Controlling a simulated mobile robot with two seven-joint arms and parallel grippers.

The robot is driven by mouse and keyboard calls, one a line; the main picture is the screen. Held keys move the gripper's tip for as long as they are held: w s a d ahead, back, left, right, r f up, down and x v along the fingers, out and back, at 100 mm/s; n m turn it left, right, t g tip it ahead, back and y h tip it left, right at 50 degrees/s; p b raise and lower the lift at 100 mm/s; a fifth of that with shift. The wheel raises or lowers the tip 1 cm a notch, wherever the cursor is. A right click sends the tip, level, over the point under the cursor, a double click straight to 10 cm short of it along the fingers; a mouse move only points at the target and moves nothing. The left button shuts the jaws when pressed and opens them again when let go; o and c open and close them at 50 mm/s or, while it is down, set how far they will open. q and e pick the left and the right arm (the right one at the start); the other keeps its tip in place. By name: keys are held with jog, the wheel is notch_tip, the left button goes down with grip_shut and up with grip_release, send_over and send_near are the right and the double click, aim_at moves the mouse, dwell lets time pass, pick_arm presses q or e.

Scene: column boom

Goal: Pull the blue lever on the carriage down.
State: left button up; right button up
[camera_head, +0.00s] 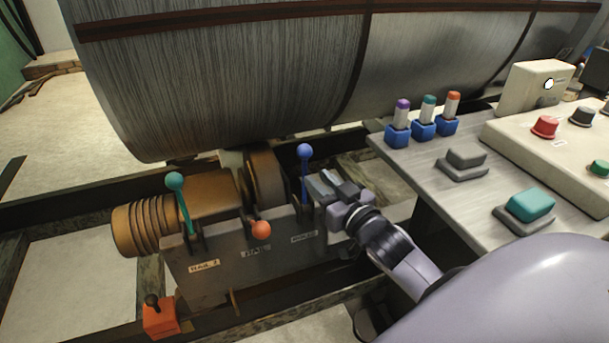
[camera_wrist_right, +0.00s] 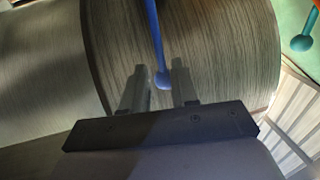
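The blue lever (camera_head: 304,178) stands upright on the grey carriage (camera_head: 215,278), at its right end, with a round blue knob on top. In the right wrist view the lever (camera_wrist_right: 154,35) comes in from the top edge and its knob shows between the two finger lines. My right gripper (camera_head: 328,186) is open, just right of the lever's stem and lower than the knob. In the right wrist view its fingers (camera_wrist_right: 158,88) are apart, with a gap on each side of the knob. I cannot tell whether the lever is within their reach. My left gripper is out of view.
A teal lever (camera_head: 182,203) stands upright at the carriage's left; an orange-knobbed lever (camera_head: 261,230) points forward between the two. A large drum (camera_head: 230,80) rises behind. The desk (camera_head: 425,165) at right holds buttons and several small blue holders. An orange box (camera_head: 160,318) sits front left.

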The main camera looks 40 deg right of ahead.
aim_at(306, 170)
jog(key=shift+w+d+b, duration=0.1)
jog(key=shift+w+b, duration=0.25)
jog(key=shift+w, duration=2.85)
jog(key=shift+f, duration=0.1)
grip_shut()
